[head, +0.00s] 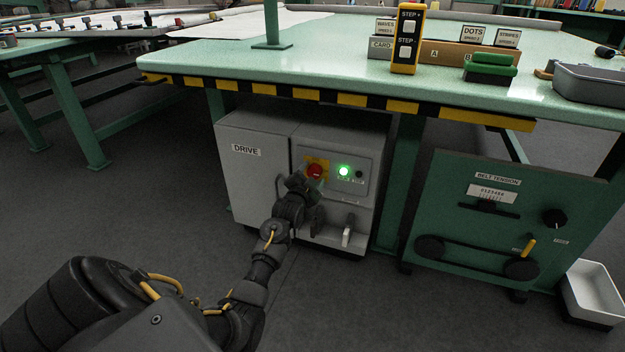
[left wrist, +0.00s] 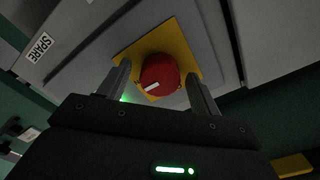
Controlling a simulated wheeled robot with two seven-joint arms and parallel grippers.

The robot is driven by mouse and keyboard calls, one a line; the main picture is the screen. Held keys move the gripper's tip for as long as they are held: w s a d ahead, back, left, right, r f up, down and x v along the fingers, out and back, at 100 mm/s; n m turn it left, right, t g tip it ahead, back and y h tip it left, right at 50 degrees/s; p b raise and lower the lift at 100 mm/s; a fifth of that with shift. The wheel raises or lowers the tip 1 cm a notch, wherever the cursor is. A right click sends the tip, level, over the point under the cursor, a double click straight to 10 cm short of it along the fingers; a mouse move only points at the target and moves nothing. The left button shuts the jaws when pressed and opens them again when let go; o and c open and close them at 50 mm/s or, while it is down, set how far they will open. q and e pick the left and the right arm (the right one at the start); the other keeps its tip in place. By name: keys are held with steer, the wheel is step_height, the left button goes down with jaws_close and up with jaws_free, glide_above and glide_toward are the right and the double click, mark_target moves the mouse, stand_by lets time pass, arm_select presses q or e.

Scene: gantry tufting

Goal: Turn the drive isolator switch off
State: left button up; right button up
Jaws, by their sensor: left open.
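The drive isolator switch is a red rotary knob (head: 315,171) on a yellow plate (head: 322,161), on the front of the grey DRIVE cabinet (head: 253,185). In the left wrist view the red knob (left wrist: 160,74) carries a short white mark and sits on its yellow plate (left wrist: 185,45). A green lamp (head: 343,171) glows to the right of the knob. My left gripper (head: 305,183) is at the cabinet front by the knob. In the left wrist view my left gripper (left wrist: 160,85) is open, its fingers on either side of the knob; contact cannot be told. My right gripper is not in view.
The green table edge with a yellow-black stripe (head: 350,100) overhangs the cabinet. A yellow step pendant (head: 408,40) stands on the table. A green BELT TENSION panel (head: 455,220) stands to the right, with a white bin (head: 592,290) on the floor beside it.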

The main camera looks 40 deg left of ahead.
arm_select(q)
steer(key=c, duration=1)
steer(key=shift+r, duration=0.1)
